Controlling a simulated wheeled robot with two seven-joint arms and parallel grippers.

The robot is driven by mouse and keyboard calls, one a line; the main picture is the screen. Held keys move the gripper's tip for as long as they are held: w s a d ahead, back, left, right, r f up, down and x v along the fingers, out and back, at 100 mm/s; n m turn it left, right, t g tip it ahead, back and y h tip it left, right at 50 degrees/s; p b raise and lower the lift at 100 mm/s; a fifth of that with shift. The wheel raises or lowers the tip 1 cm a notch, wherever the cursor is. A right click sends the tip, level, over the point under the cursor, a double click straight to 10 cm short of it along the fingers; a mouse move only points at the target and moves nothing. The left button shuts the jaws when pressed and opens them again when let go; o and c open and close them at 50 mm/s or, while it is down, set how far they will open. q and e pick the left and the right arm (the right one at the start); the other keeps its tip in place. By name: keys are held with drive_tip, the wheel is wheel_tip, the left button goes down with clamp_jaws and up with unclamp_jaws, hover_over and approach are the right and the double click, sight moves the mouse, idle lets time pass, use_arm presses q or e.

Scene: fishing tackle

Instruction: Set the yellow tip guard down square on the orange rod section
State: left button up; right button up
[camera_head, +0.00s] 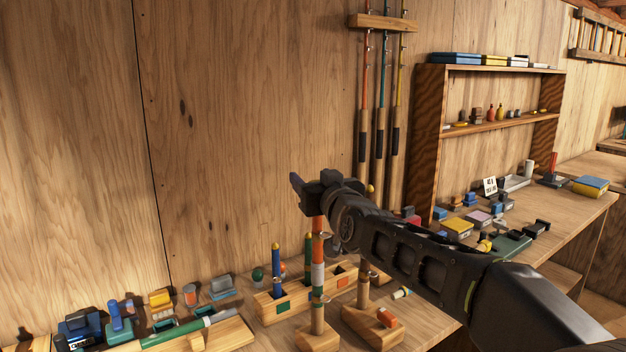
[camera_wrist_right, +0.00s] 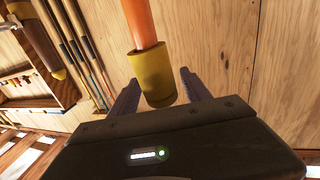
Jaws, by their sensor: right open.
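The orange rod section (camera_head: 318,225) stands upright on a wooden foot (camera_head: 318,339) in the head view. Its orange shaft (camera_wrist_right: 148,25) also shows in the right wrist view. The yellow tip guard (camera_wrist_right: 155,78) sits over the end of the orange shaft and looks in line with it. In the head view the guard is hidden by my right gripper (camera_head: 315,190), which is at the top of the rod. In the right wrist view my right gripper (camera_wrist_right: 160,92) is open, with a finger on each side of the guard and gaps showing. My left gripper is not in view.
A wooden holder (camera_head: 268,313) with blue and green upright pieces stands left of the rod. Another wooden stand (camera_head: 362,327) is close on the right, partly behind my arm. Small tackle items crowd the bench on both sides. Tall rods (camera_head: 381,110) hang on the wall behind.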

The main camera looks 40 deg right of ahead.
drive_tip(key=b+v, duration=0.2)
drive_tip(key=v, duration=0.5)
drive_tip(key=shift+b, duration=0.3)
drive_tip(key=shift+s+a, duration=0.1)
drive_tip(key=shift+s, duration=0.35)
idle(0.4)
